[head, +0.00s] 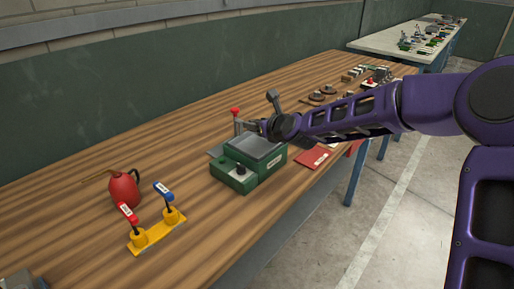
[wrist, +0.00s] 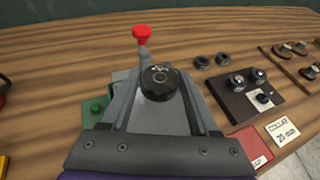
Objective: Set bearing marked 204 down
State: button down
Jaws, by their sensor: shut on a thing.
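A dark round bearing (wrist: 160,84) with small pale marks on its top is between the fingertips of my gripper (wrist: 163,92) in the wrist view. The marks are too small to read for sure. My gripper is shut on it. In the head view my gripper (head: 254,126) is above the bench, by the far side of a green device (head: 237,176) with a grey top plate; the bearing cannot be made out there. A red-knobbed lever (wrist: 142,38) stands just beyond the bearing; it also shows in the head view (head: 235,113).
A dark block with round pieces (wrist: 240,98), two dark rings (wrist: 203,62) and a collar card (wrist: 283,131) lie to the right. A red oil can (head: 123,190) and a yellow stand (head: 157,232) are at the left of the wooden bench (head: 75,225), with bare wood between them and the device.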

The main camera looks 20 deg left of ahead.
aim_at(258, 150)
jog(key=shift+f+b, duration=0.4)
jog(key=shift+f, duration=3.1)
jog(key=shift+f, duration=0.1)
jog(key=shift+f, duration=0.15)
jog(key=shift+c, duration=2.1)
grip_release()
jog(key=shift+r, duration=0.25)
jog(key=p+v, duration=0.1)
jog(key=v, duration=1.1)
jog(key=shift+p, duration=0.3)
jog(key=shift+w, duration=0.1)
